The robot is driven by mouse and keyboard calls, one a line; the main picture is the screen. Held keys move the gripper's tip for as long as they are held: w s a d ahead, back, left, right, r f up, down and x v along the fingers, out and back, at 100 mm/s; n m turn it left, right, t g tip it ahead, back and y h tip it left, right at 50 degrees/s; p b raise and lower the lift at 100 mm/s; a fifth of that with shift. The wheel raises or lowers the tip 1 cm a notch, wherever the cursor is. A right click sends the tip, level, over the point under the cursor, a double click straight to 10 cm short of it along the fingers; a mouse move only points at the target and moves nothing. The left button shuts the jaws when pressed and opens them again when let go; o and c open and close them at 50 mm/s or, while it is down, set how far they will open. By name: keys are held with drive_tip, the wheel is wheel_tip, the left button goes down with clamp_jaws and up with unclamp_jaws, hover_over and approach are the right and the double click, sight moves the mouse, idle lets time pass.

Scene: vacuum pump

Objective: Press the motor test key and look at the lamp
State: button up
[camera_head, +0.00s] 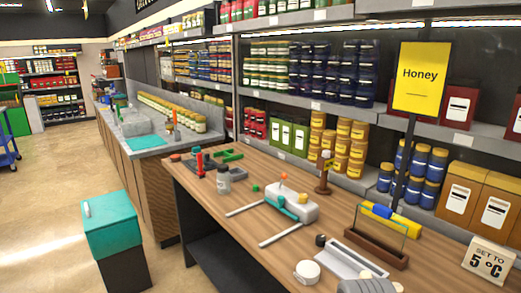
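A white box-shaped unit (297,207) with a teal part (287,208) on its front side stands on the wooden table, between two pale rods. A small orange ball-like piece (284,176) shows at its top; I cannot tell whether it is the lamp or whether it is lit. A grey ribbed body (370,286) is cut off by the bottom edge and may be the motor. I cannot pick out the test key with certainty. My gripper is not in view.
On the wooden table (215,205) stand a red clamp-like tool (198,166), a small jar (223,180), a brown stand (323,175), a white round piece (307,271), a glass-fronted holder (378,240) and a "5 °C" sign (488,261). Stocked shelves line the back. A teal-lidded bin (110,225) stands left; floor beyond is clear.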

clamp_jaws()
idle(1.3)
